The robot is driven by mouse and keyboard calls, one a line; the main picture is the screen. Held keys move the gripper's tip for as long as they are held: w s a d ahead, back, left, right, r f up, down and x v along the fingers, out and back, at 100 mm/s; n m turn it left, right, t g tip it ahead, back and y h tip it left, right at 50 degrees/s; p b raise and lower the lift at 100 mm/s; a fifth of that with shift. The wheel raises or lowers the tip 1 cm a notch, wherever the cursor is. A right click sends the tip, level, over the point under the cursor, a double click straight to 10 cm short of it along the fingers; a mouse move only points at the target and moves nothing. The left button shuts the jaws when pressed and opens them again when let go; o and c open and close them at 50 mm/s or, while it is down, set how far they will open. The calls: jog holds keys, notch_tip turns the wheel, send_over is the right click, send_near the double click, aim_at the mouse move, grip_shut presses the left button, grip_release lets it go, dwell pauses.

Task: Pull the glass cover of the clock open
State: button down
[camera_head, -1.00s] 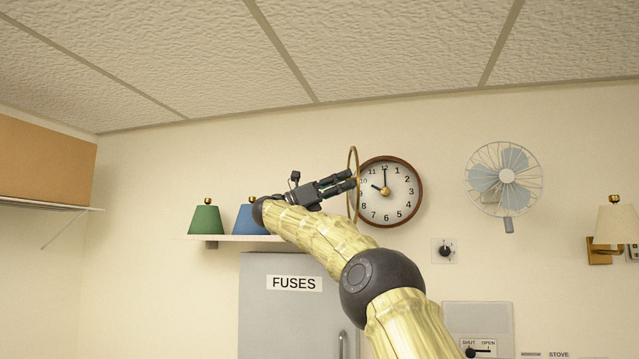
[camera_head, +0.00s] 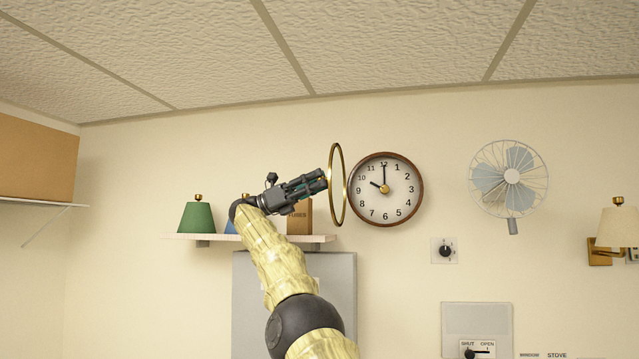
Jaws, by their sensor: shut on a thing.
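The round wall clock (camera_head: 400,203) has a brown rim and a white face with black numerals. Its glass cover (camera_head: 344,205) has a thin brass ring and stands swung out to the left of the clock, seen nearly edge-on as a narrow oval. My gripper (camera_head: 325,180) is at the left side of this ring and is shut on it. The exact contact at the fingertips is small and partly hidden. The clock face is uncovered.
A shelf (camera_head: 320,239) below my gripper holds a green lampshade (camera_head: 196,218), a mostly hidden blue one and a brown box (camera_head: 300,217). A wall fan (camera_head: 511,178) hangs right of the clock. A grey cabinet (camera_head: 345,290) stands below the shelf.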

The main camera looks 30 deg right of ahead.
jog(key=shift+s+d+r, duration=0.1)
jog(key=shift+r, duration=0.1)
jog(key=c, duration=1.2)
grip_release()
jog(key=shift+d, duration=0.1)
jog(key=shift+c, duration=0.2)
jog(key=shift+s+d+f, duration=0.1)
jog(key=shift+f, duration=0.15)
